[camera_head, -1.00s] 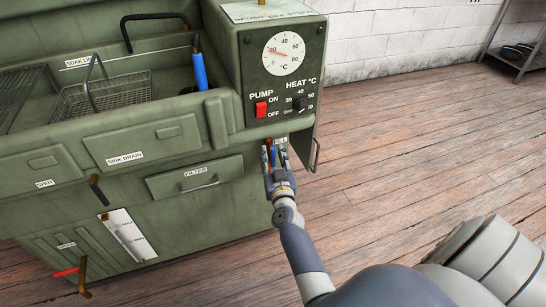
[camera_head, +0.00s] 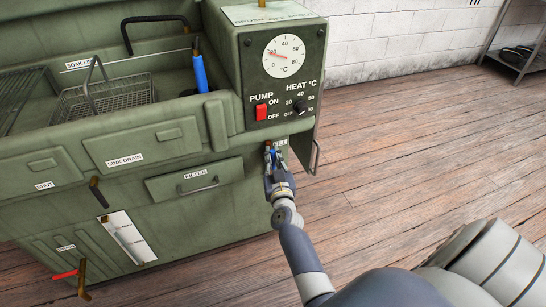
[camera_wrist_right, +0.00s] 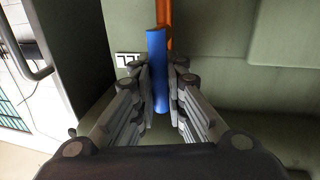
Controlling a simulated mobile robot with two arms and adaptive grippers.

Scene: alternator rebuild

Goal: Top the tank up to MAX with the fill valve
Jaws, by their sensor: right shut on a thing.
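The fill valve's blue handle (camera_wrist_right: 157,70) stands between the fingers of my right gripper (camera_wrist_right: 158,82) in the right wrist view. A copper-coloured pipe (camera_wrist_right: 165,14) runs behind its top. In the head view my right gripper (camera_head: 273,158) is shut on the handle, on the green washer's front below the pump panel, and hides most of the valve. The FILL label (camera_head: 281,142) is partly covered. The tank's level gauge (camera_head: 128,238) is a tilted pale strip at the lower front; its level is too small to read. My left gripper is not in view.
The green parts washer (camera_head: 215,225) fills the left. A red pump switch (camera_head: 261,112) and heat knob (camera_head: 299,106) sit above my gripper. A filter drawer (camera_head: 195,180) and a red drain handle (camera_head: 66,274) are at its front.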

